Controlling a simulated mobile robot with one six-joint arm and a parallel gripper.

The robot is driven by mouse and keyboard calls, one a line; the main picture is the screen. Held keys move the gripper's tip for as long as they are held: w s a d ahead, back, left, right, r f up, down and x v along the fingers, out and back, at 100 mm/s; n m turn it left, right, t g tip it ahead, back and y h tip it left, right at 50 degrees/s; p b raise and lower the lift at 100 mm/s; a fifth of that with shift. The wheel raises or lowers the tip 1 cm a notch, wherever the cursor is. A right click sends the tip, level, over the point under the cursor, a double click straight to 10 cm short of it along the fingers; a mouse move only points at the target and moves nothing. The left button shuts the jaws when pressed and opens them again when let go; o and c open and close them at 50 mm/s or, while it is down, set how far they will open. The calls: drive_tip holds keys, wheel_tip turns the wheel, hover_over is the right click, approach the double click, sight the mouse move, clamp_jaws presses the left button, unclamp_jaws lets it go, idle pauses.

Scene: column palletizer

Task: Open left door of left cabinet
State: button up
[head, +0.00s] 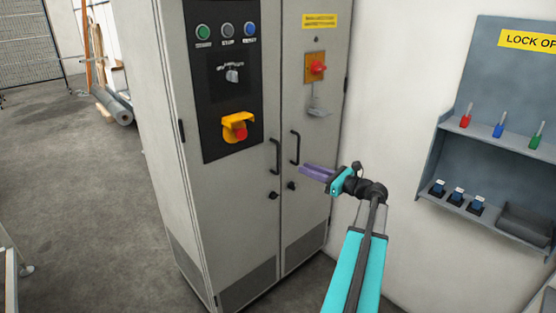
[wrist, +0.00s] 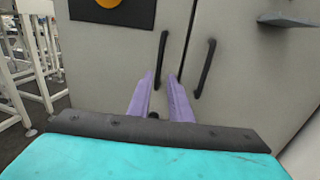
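A tall grey two-door cabinet stands in front of me. Its left door (head: 222,200) looks shut and carries a black vertical handle (head: 275,156) near the middle seam, with a black knob (head: 273,195) below. The left door's handle also shows in the wrist view (wrist: 161,58), just beyond my fingertips. The right door (head: 312,215) looks shut and has its own black handle (head: 295,147). My gripper (head: 303,169) is in front of the right door, right of and a little below the handles. In the wrist view its two purple fingers (wrist: 162,75) are apart, with nothing held.
The left door has a black panel (head: 226,80) with buttons and a yellow-red switch. A red switch (head: 317,68) and a small grey shelf (head: 318,110) are on the right door. A lockout board (head: 500,130) hangs on the right wall. Floor (head: 90,210) to the left is open.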

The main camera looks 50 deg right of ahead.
drive_tip(key=shift+w, duration=0.2)
drive_tip(key=p, duration=0.1)
hover_over(278, 171)
drive_tip(key=shift+w+d, duration=0.25)
drive_tip(key=shift+w, duration=0.05)
idle(0.5)
clamp_jaws()
